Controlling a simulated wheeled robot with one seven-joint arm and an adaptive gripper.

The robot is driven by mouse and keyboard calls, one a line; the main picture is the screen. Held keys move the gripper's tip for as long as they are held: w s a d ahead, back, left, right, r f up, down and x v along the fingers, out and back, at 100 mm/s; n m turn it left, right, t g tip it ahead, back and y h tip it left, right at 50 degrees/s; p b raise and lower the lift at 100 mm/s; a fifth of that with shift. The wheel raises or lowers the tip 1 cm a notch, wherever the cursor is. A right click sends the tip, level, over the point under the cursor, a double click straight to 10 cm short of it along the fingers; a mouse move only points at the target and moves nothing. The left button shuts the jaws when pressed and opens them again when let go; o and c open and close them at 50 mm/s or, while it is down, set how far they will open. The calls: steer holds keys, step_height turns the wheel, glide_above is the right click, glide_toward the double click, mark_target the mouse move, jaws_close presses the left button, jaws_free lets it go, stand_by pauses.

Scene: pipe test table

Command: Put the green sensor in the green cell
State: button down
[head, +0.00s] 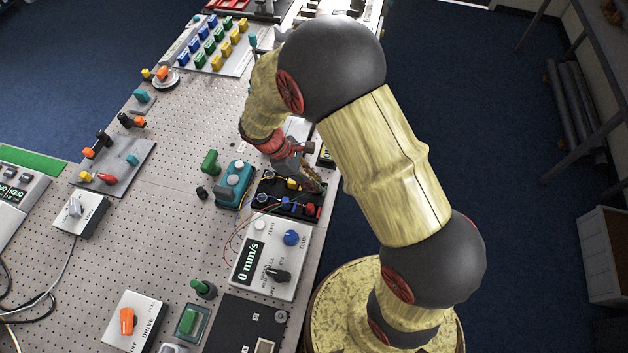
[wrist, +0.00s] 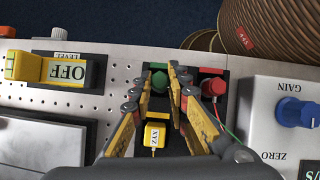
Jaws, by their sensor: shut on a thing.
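My gripper (wrist: 168,78) is shut on the green sensor (wrist: 159,81), which shows between its fingertips in the wrist view. The gripper also shows in the head view (head: 312,180), low over the black tray (head: 268,186). A green strip (wrist: 157,66) marks the tray cell at the sensor's far end. The sensor is at this green cell, but the fingers hide its lower part, so I cannot tell whether it is seated. A yellow XYZ sensor (wrist: 155,134) is nearer the wrist camera.
A mm/s meter box (head: 272,258) with a blue GAIN knob stands close by the tray. A teal device (head: 234,184) is left of the tray. A box with a yellow OFF switch (wrist: 50,69) is left in the wrist view. Thin wires run from the tray. The table edge is close.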

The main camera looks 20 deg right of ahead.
steer(key=shift+f, duration=0.1)
steer(key=c, duration=1.6)
jaws_free()
steer(key=shift+c, duration=0.2)
steer(key=v, duration=1.2)
steer(key=shift+w+a, duration=0.1)
